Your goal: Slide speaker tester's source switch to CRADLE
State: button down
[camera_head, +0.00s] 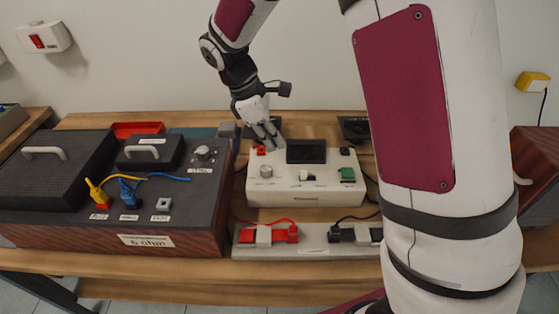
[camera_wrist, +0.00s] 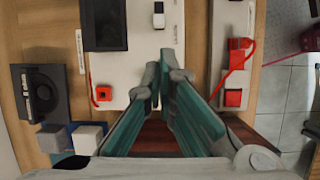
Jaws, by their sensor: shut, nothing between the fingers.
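The speaker tester (camera_head: 320,194) is a white box with a dark screen, standing mid-bench in the head view. A small white-and-black slider (camera_head: 306,176) sits on its top below the screen and seems to be the source switch. In the wrist view the slider (camera_wrist: 158,15) shows near the top edge, on the tester's white panel (camera_wrist: 121,67). Its lettering is too small to read. My gripper (camera_head: 275,143) is shut and empty over the tester's back left part, left of the screen. In the wrist view its fingertips (camera_wrist: 159,68) are apart from the slider and cover the knob area.
The tester also carries a grey knob (camera_head: 266,171), a red button (camera_head: 261,151) and a green part (camera_head: 347,174). A strip with red and black plugs (camera_head: 310,249) lies in front. A dark box (camera_head: 60,225) with cables stands left. My arm covers the right side.

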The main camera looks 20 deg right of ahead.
aim_at(300, 172)
jog(key=shift+w+a+f, duration=0.15)
jog(key=shift+w+f, duration=0.15)
jog(key=shift+f, duration=0.15)
jog(key=shift+f, duration=0.1)
jog(key=x, duration=1)
jog(key=shift+s, duration=0.1)
jog(key=shift+s+d+p, duration=0.15)
jog(key=shift+s+d, duration=0.05)
jog(key=shift+d, duration=0.55)
jog(key=shift+s+d+p, duration=0.15)
jog(key=shift+s+d, duration=0.1)
jog(key=shift+d, duration=0.5)
